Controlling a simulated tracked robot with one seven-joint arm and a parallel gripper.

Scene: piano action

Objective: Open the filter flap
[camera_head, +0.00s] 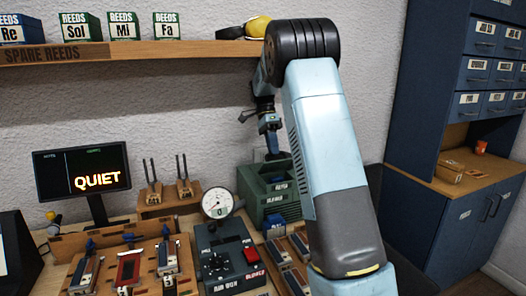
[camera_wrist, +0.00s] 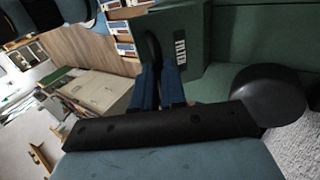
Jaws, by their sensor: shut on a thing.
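A green box (camera_head: 252,186) stands on the bench below my gripper in the head view. A dark curved handle (camera_wrist: 153,48) runs along the panel. My gripper (camera_wrist: 159,75) has two blue fingers closed on this handle. In the head view my gripper (camera_head: 272,150) reaches down to the top of the green box. How far the flap stands from its closed position is not clear.
A pressure gauge (camera_head: 217,203) and a dark control box (camera_head: 222,258) with a red switch stand left of the green box. A screen reading QUIET (camera_head: 82,172) is at the left. A shelf (camera_head: 130,50) with reed boxes hangs above. A blue cabinet (camera_head: 455,215) is at the right.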

